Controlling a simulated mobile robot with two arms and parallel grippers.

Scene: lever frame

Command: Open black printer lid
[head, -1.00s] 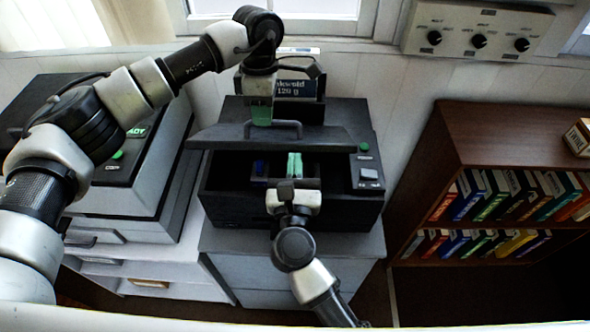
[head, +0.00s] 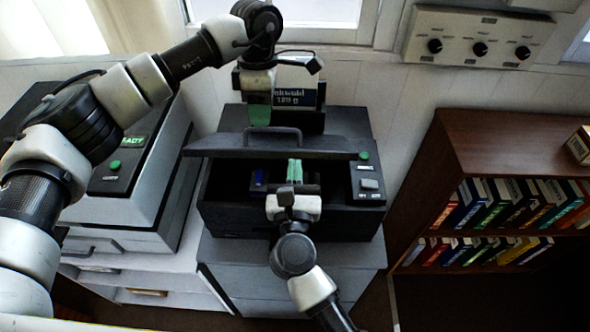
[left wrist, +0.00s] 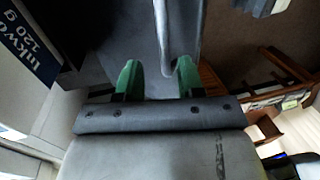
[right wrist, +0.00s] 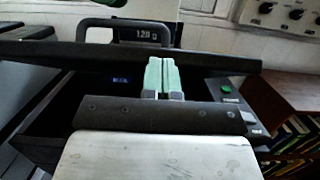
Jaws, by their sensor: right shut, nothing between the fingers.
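The black printer (head: 230,213) stands in the middle of the head view on a grey cabinet. Its black lid (head: 225,146) is partly raised, tilted over the dark opening, with a bar handle (head: 272,131) on it. My right gripper (head: 295,168) is shut and empty, with its green fingers under the lid at the opening; in the right wrist view the fingers (right wrist: 164,75) reach up to the lid's edge (right wrist: 100,52). My left gripper (head: 260,115) points down above and behind the lid. Its fingers (left wrist: 158,80) are apart in the left wrist view, with the handle (left wrist: 163,40) showing between them, beyond the tips.
A grey printer (head: 120,205) stands close on the left. A box labelled 120 g (head: 297,95) sits behind the black lid. A green button (head: 364,155) is at the printer's right. A brown bookcase (head: 480,145) stands at the right, and a knob panel (head: 480,35) is on the wall.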

